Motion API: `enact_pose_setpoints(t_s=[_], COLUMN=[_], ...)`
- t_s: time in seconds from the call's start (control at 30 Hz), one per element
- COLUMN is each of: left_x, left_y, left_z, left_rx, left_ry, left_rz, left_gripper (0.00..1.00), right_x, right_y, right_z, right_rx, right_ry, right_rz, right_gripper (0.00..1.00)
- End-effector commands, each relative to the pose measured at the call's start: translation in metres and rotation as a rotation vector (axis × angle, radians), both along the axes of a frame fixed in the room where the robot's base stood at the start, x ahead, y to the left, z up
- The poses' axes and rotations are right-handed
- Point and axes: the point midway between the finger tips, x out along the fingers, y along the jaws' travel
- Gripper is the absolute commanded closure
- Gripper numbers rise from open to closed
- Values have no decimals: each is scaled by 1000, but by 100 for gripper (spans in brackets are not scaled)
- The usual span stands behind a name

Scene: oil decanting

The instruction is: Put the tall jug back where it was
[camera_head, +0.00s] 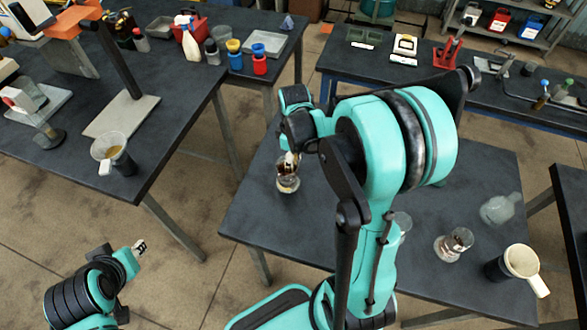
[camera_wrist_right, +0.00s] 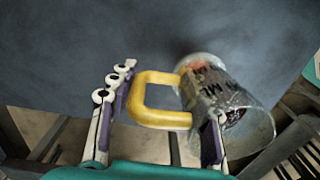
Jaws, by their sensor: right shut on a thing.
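My right gripper (camera_head: 291,158) is shut on a clear glass jug (camera_head: 287,182) with dark contents, at the left part of the middle table. In the right wrist view the gripper (camera_wrist_right: 160,128) has the jug's yellow handle (camera_wrist_right: 160,115) between its fingers. The glass body (camera_wrist_right: 228,103) with dark markings lies to the right of the handle and looks tilted in that picture. I cannot tell whether its base touches the table. My left gripper (camera_head: 139,247) is empty over the floor at lower left; its finger gap is too small to read.
On the middle table (camera_head: 255,222), a glass vessel (camera_head: 454,245), a clear vessel (camera_head: 500,208) and a pale-topped jug (camera_head: 521,262) stand at the right. Another glass (camera_head: 402,224) is partly behind my arm. A white-handled jug (camera_head: 112,155) stands near the left table's edge.

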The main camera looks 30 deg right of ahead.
Motion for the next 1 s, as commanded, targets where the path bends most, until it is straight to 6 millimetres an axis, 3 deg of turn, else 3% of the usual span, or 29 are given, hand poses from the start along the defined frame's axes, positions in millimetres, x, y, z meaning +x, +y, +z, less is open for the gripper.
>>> enact_pose_setpoints(t_s=[0.2, 0.6, 0.63, 0.67, 0.7, 1.0], left_x=[0, 0, 0, 0, 0, 0], left_y=[0, 0, 0, 0, 0, 0], left_z=[-13, -16, -15, -15, -15, -14], left_rx=[0, 0, 0, 0, 0, 0], left_ry=[0, 0, 0, 0, 0, 0], left_rz=[0, 0, 0, 0, 0, 0], left_gripper=[68, 68, 68, 68, 68, 68], right_x=[0, 0, 0, 0, 0, 0], right_y=[0, 0, 0, -1, -1, 0], right_z=[-32, -36, -35, -35, -35, -34], right_rx=[0, 0, 0, 0, 0, 0], right_ry=[0, 0, 0, 0, 0, 0], right_rz=[0, 0, 0, 0, 0, 0], right_gripper=[98, 98, 44, 36, 31, 31])
